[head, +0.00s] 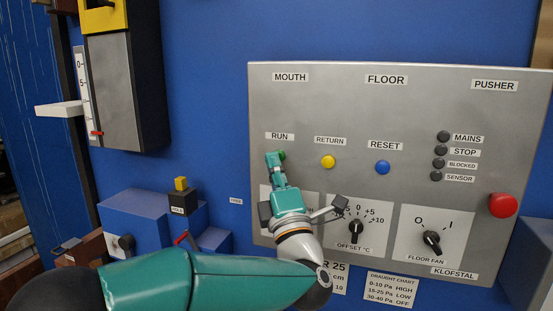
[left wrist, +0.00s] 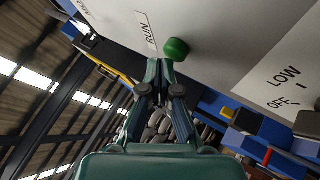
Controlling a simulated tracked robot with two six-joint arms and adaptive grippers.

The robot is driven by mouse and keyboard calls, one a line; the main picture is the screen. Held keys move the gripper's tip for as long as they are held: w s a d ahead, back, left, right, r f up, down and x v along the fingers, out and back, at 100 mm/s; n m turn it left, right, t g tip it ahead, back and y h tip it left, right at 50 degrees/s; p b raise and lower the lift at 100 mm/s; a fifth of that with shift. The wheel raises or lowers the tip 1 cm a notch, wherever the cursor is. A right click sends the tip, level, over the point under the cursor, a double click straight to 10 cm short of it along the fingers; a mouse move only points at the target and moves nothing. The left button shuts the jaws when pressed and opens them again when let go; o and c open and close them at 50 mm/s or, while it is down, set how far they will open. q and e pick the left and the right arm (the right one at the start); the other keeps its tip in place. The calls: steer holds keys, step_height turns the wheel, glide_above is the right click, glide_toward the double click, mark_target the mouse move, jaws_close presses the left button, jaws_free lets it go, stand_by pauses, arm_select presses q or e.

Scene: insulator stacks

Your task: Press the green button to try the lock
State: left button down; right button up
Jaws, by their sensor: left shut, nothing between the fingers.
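The green button (head: 282,156) sits under the RUN label on the grey control panel (head: 440,95). My left gripper (head: 273,160) is shut and empty, with its fingertips at the button, covering part of it in the head view. In the left wrist view the round green button (left wrist: 176,48) shows just beyond and slightly right of the shut fingertips (left wrist: 160,64). I cannot tell whether the tips touch it. My right gripper is not in view.
A yellow button (head: 328,162), a blue button (head: 382,167) and a red knob (head: 503,205) are on the same panel. The offset dial (head: 355,230) is close to my left wrist. Blue boxes (head: 140,220) stand at the lower left.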

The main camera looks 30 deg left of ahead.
arm_select(q)
steer(key=shift+w+a+b, duration=0.1)
steer(key=shift+w+b, duration=0.2)
steer(key=shift+w, duration=0.2)
stand_by(0.4)
steer(key=shift+s, duration=0.1)
steer(key=shift+s+d+b, duration=0.2)
steer(key=shift+s+b, duration=0.65)
steer(key=shift+b, duration=0.15)
steer(key=s+b, duration=0.2)
steer(key=s+d+b, duration=0.1)
steer(key=s, duration=0.1)
steer(key=shift+s+d+b, duration=0.1)
steer(key=shift+s+b, duration=0.25)
steer(key=shift+s, duration=0.05)
